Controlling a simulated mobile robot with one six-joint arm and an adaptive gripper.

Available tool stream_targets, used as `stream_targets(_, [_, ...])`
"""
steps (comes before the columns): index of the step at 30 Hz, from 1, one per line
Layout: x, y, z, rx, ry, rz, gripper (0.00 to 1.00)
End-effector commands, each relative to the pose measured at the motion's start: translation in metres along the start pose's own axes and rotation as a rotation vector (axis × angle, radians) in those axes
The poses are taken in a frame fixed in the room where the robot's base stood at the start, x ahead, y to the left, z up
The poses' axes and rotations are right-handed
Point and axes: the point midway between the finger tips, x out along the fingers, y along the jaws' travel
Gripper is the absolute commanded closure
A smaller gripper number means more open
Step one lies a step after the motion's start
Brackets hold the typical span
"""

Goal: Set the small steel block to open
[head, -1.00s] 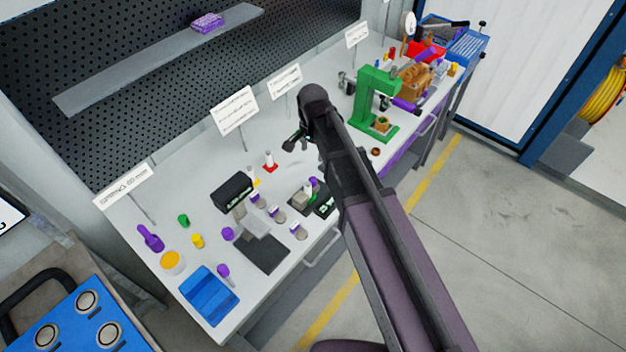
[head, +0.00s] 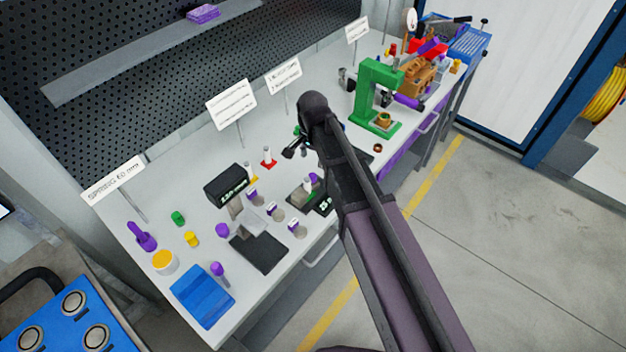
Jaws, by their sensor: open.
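Several small grey blocks with purple and white parts stand on the workbench in the head view, one of them here (head: 297,229). My gripper (head: 290,150) is open above the bench, behind these blocks and right of a red-based white post (head: 267,157). Its fingers are small and partly hidden by my wrist, and I see nothing held.
A black display box (head: 227,185) stands left of the blocks, with a dark plate (head: 258,254) in front. A green press frame (head: 368,95) stands to the right. Sign cards (head: 231,104) stand along the back. A blue tray (head: 202,295) lies at the left front.

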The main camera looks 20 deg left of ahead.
Motion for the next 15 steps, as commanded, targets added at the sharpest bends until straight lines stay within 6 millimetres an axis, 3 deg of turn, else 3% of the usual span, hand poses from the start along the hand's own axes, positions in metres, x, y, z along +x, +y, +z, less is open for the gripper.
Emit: stream_targets(15, [0.043,0.000,0.000,-0.001,0.000,0.000,0.28])
